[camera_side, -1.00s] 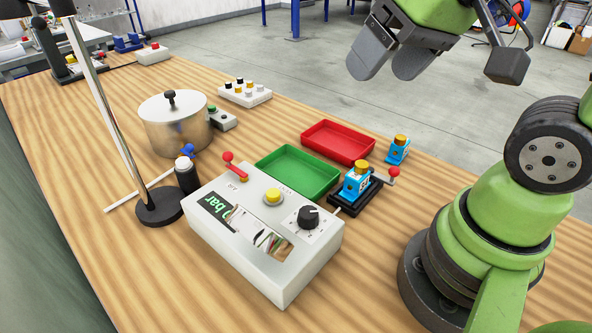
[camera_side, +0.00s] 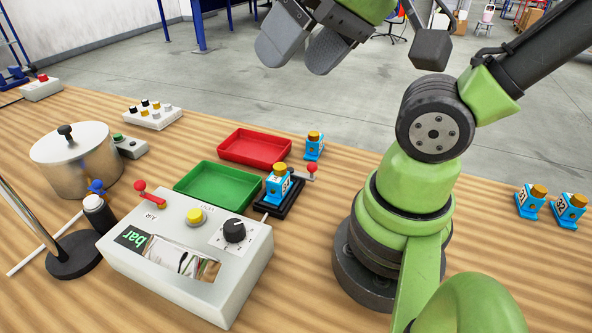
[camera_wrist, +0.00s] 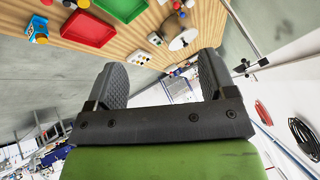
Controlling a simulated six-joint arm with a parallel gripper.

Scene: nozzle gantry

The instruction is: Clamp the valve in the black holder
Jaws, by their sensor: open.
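A blue valve (camera_side: 277,188) with a yellow cap stands upright in the black holder (camera_side: 290,206), right of the green tray. The holder's lever ends in a red knob (camera_side: 311,169) and sticks out to the right; I cannot tell whether it clamps the valve. My gripper (camera_side: 294,58) is open and empty, high above the far side of the table, well away from the holder. In the wrist view my gripper (camera_wrist: 162,78) has its two fingers wide apart with nothing between them. The holder is not clearly visible there.
A loose blue valve (camera_side: 314,146) stands behind the holder, and two more (camera_side: 530,200) (camera_side: 568,209) stand far right. A red tray (camera_side: 255,160), green tray (camera_side: 180,185), grey control box (camera_side: 150,265) and steel pot (camera_side: 70,180) crowd the left.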

